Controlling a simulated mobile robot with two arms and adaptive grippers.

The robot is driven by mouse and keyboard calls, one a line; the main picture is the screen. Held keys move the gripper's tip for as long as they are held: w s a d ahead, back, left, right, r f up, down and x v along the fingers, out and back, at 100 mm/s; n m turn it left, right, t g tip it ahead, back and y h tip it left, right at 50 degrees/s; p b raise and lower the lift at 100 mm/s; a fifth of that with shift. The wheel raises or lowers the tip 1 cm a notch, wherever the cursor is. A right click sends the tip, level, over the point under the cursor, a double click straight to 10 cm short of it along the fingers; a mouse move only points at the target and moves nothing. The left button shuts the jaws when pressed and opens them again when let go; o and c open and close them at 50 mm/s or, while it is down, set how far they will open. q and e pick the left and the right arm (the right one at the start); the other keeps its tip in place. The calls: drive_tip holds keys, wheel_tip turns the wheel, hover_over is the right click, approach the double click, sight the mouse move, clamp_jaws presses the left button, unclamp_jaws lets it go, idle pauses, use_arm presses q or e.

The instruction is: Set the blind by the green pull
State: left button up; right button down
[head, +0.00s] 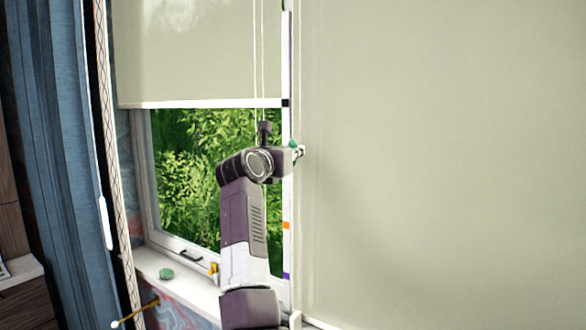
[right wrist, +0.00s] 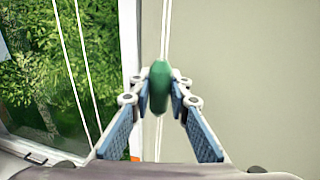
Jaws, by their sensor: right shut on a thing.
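The green pull (right wrist: 159,86) hangs on a thin white cord, in the middle of the right wrist view. My right gripper (right wrist: 160,90) is shut on it, with a blue-padded finger on each side. In the head view, only a little of the green pull (head: 292,144) shows at my right gripper (head: 298,152), beside the white marked strip (head: 286,190). The left blind (head: 190,55) is partly raised, its white bottom bar level with the strip's black mark (head: 285,103). The right blind (head: 440,160) covers the whole visible right side. My left gripper is out of view.
Other white cords (head: 258,60) hang in front of the left blind. The strip also has an orange mark (head: 286,225) and a purple mark (head: 287,276) lower down. A green object (head: 166,274) lies on the window sill. A blue curtain (head: 60,150) hangs at left.

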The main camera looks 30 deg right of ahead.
wheel_tip(320, 180, up, 2)
drive_tip(key=shift+r, duration=0.1)
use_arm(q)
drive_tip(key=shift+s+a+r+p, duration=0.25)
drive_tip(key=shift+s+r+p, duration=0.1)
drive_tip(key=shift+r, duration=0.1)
use_arm(e)
drive_tip(key=shift+r, duration=0.45)
drive_tip(key=c, duration=1.8)
unclamp_jaws()
drive_tip(key=shift+a, duration=0.1)
drive_tip(key=shift+f, duration=0.25)
drive_tip(key=shift+a, duration=0.15)
drive_tip(key=v, duration=0.7)
drive_tip(key=shift+s, duration=0.15)
